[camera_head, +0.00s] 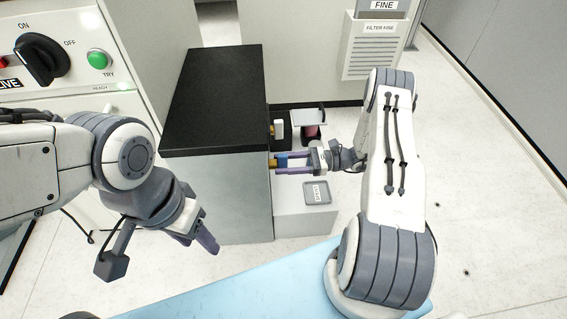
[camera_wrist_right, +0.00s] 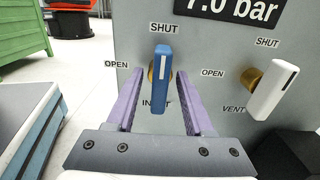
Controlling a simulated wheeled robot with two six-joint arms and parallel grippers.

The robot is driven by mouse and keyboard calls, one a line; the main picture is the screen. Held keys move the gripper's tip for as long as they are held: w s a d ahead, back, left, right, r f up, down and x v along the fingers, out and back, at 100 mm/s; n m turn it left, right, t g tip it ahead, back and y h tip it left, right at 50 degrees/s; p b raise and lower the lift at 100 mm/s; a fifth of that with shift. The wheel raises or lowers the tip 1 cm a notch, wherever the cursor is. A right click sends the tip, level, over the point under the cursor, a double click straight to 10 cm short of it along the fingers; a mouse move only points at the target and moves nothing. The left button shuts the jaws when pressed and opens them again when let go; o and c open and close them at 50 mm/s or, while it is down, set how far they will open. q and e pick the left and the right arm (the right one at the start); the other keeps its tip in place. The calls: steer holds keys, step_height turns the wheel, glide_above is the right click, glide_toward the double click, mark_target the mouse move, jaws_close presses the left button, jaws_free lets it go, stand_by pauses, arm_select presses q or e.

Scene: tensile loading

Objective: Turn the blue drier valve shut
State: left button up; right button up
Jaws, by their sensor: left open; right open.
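The blue drier valve (camera_wrist_right: 160,85) is a blue lever on a brass stem on a grey panel, labelled SHUT above and OPEN to its left. Its lever stands nearly upright, top end under the SHUT label. My right gripper (camera_wrist_right: 160,112) is open, with one purple finger on each side of the lever; I cannot tell whether they touch it. In the head view the right gripper (camera_head: 293,162) reaches left to the blue valve (camera_head: 283,162) at the cabinet's side. My left gripper (camera_head: 205,236) is open and empty, low in front of the cabinet.
A white vent valve (camera_wrist_right: 272,90) sits right of the blue one, under a 7.0 bar display (camera_wrist_right: 232,8). The black-topped cabinet (camera_head: 212,95) stands between my arms. A low pale box with a grey tray (camera_head: 317,193) lies below the right gripper. Floor at right is clear.

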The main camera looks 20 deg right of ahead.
steer(key=p+v, duration=0.1)
steer(key=v, duration=0.9)
